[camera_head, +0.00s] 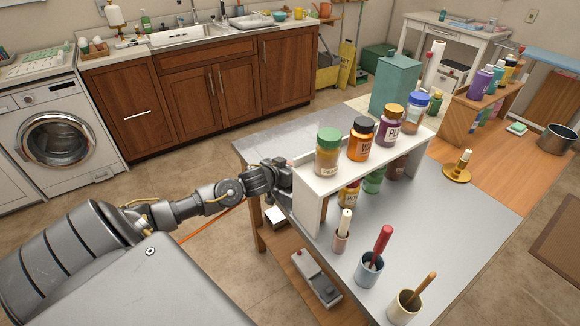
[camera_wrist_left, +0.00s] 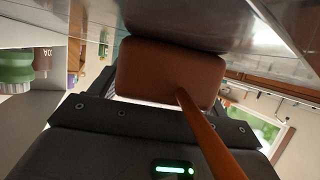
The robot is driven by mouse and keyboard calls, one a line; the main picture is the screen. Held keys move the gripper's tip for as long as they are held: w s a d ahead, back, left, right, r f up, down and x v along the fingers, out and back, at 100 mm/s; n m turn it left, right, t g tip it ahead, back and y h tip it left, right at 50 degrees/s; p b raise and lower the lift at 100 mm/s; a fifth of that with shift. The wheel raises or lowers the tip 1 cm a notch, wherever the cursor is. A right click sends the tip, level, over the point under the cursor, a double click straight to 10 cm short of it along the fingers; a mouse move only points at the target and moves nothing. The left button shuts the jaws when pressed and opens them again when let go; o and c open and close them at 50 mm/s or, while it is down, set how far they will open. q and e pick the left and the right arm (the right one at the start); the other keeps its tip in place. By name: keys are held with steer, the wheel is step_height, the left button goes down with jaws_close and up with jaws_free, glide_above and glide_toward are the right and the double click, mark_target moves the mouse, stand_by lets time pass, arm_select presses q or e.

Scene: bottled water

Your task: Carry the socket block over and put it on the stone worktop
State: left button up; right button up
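My left gripper (camera_head: 284,184) is at the left edge of the grey table, beside the end panel of the white shelf unit. In the left wrist view, a reddish-brown block (camera_wrist_left: 170,72), apparently the socket block, sits between the fingers of this gripper (camera_wrist_left: 168,95), which look shut on it. An orange-brown cord (camera_wrist_left: 207,140) runs from the block; it also trails down to the left behind my arm in the head view (camera_head: 208,227). The block is hidden in the head view. A pale worktop (camera_head: 137,53) with a sink lies along the back wall, perhaps the stone one. My right gripper is out of view.
The white shelf unit (camera_head: 308,206) carries several jars. A lower wooden shelf (camera_head: 292,262) holds a grey device (camera_head: 316,279). The floor (camera_head: 190,180) before the cabinets is clear.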

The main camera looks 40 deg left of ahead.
arm_select(q)
steer(key=shift+o, duration=1)
steer(key=shift+r, duration=0.15)
steer(key=v, duration=1.2)
